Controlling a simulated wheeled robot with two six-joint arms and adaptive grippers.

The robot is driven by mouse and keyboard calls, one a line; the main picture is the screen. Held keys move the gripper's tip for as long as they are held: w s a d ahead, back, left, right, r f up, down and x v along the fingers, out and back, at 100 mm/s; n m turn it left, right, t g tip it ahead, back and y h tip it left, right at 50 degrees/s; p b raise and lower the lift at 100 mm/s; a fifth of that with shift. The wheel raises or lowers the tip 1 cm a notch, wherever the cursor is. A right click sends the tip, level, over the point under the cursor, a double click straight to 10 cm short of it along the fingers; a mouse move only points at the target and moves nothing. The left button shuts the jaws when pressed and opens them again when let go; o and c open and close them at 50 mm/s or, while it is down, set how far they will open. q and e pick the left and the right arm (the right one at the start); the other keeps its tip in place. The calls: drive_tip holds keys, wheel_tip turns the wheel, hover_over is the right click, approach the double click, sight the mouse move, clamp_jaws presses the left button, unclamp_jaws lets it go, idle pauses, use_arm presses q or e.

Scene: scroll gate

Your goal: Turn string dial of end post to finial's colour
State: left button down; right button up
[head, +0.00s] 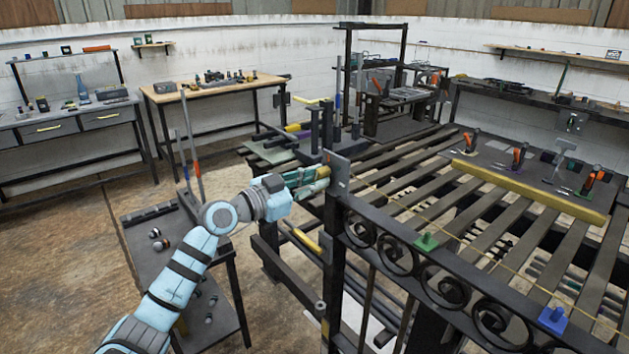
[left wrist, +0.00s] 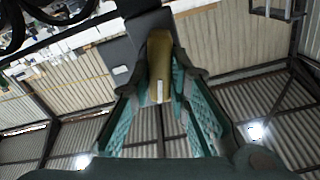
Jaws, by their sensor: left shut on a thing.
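The dark end post (head: 335,245) stands at the near left corner of the scroll gate (head: 440,280), with a grey plate (head: 340,178) at its top. My left gripper (head: 322,176) reaches this plate from the left. In the left wrist view its teal fingers (left wrist: 160,90) are closed on a brass-coloured dial (left wrist: 159,60) with a white mark, in front of a dark plate (left wrist: 147,28). A thin yellow string (head: 460,238) runs right from the plate. A green piece (head: 427,242) and a blue piece (head: 553,319) sit along the gate's top. I cannot tell which is the finial.
A slatted bench (head: 440,185) lies behind the gate, with a yellow bar (head: 530,190) and several orange-handled clamps (head: 519,156). A small dark side table (head: 150,228) stands beside my left arm. The floor at left (head: 60,260) is clear.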

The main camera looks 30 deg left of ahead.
use_arm(q)
drive_tip(key=n, duration=0.3)
drive_tip(key=shift+a+n, duration=0.1)
drive_tip(key=shift+n, duration=0.2)
drive_tip(key=c, duration=1.5)
unclamp_jaws()
drive_tip(key=v, duration=0.7)
drive_tip(key=shift+s, duration=0.2)
drive_tip(key=shift+a, duration=0.15)
